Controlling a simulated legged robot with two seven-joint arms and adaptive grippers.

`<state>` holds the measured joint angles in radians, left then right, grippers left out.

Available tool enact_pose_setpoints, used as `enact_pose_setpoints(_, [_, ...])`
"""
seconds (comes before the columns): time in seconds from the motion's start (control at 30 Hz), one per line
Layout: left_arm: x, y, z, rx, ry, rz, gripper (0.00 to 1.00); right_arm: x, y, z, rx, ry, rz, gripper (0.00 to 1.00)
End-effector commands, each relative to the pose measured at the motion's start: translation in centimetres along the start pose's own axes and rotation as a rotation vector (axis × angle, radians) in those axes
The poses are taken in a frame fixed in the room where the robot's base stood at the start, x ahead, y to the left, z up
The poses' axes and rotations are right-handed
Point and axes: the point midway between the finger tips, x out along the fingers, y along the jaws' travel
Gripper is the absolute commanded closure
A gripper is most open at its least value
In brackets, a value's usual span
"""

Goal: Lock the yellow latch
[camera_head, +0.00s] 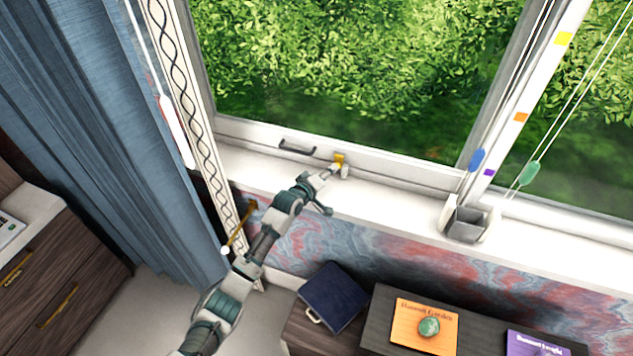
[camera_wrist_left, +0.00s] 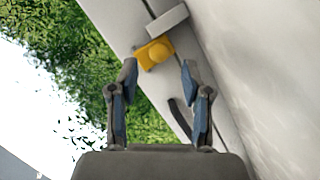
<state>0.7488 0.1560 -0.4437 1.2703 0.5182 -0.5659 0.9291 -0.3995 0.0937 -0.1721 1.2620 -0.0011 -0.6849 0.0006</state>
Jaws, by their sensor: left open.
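The yellow latch (camera_head: 339,158) sits on the lower white rail of the window frame, right of the dark handle. In the left wrist view the yellow latch (camera_wrist_left: 154,52) shows just beyond my fingertips, with a pale grey block (camera_wrist_left: 167,20) beside it. My left gripper (camera_head: 338,170) reaches up to the sill at the latch. In the wrist view its two fingers (camera_wrist_left: 157,72) are apart, with nothing held between them. I cannot tell whether a fingertip touches the latch. My right gripper is not in view.
The dark window handle (camera_head: 298,147) is left of the latch. A grey holder (camera_head: 466,223) stands on the sill at right, below hanging cords. A blue curtain (camera_head: 120,130) hangs at left. A dark blue book (camera_head: 333,296) and an orange one (camera_head: 424,325) lie below the sill.

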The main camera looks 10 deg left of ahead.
Motion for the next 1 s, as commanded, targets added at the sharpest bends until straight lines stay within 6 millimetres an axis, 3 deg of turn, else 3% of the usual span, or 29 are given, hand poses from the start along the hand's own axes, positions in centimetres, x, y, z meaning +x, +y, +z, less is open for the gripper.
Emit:
enact_pose_setpoints(0.2, [-4.3,-0.2,0.0,0.001,0.001,-0.001,0.52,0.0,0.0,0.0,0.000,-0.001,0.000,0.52])
enact_pose_setpoints(0.4, [-6.8,-0.2,-0.1,0.001,0.001,-0.003,0.52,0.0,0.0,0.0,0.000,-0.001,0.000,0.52])
enact_pose_setpoints(1.0, [-7.4,-0.2,-0.1,0.001,0.001,-0.003,0.52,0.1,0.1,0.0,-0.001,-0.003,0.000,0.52])
